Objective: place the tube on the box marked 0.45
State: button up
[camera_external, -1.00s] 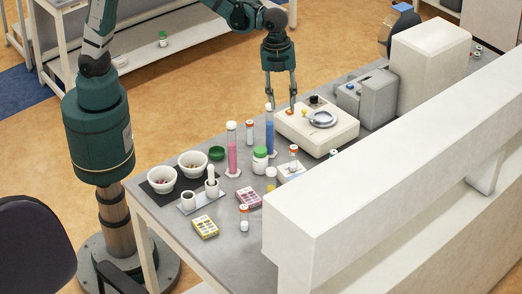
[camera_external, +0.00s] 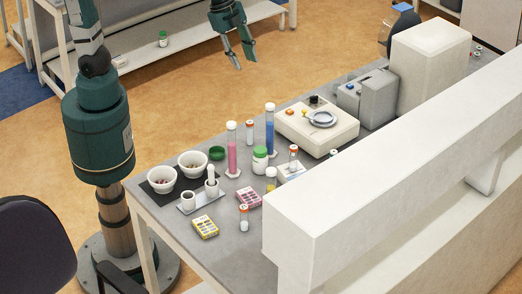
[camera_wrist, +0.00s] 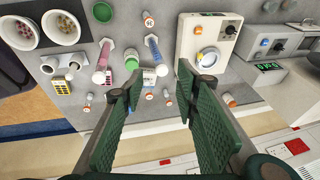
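Several small tubes with orange caps stand on the grey bench: one behind the cylinders (camera_external: 249,132), one at the white box (camera_external: 293,157), one at the front (camera_external: 244,218). I cannot tell from the pictures which one is the task's tube. A yellow box (camera_external: 205,227), a pink box (camera_external: 248,197) and a white box (camera_external: 290,172) lie on the bench; their marks are too small to read. The yellow box also shows in the wrist view (camera_wrist: 63,86). My gripper (camera_external: 245,62) is open and empty, up and away from the bench; its spread fingers show in the wrist view (camera_wrist: 155,82).
A pink cylinder (camera_external: 232,155) and a blue cylinder (camera_external: 270,135) stand tall mid-bench beside a green-capped jar (camera_external: 260,160). White bowls (camera_external: 192,164) are at left, a balance (camera_external: 318,130) behind. A long white shelf (camera_external: 400,150) overhangs the right side.

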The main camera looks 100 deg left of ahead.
jog(key=s+a+f+n+t, duration=0.1)
jog(key=s+a+n, duration=0.3)
jog(key=s, duration=0.5)
jog(key=s+a+f+n+t, duration=0.2)
jog(key=s+a+n, duration=0.3)
jog(key=s, duration=0.5)
jog(key=shift+a+n+y, duration=0.3)
jog(key=shift+f, duration=0.1)
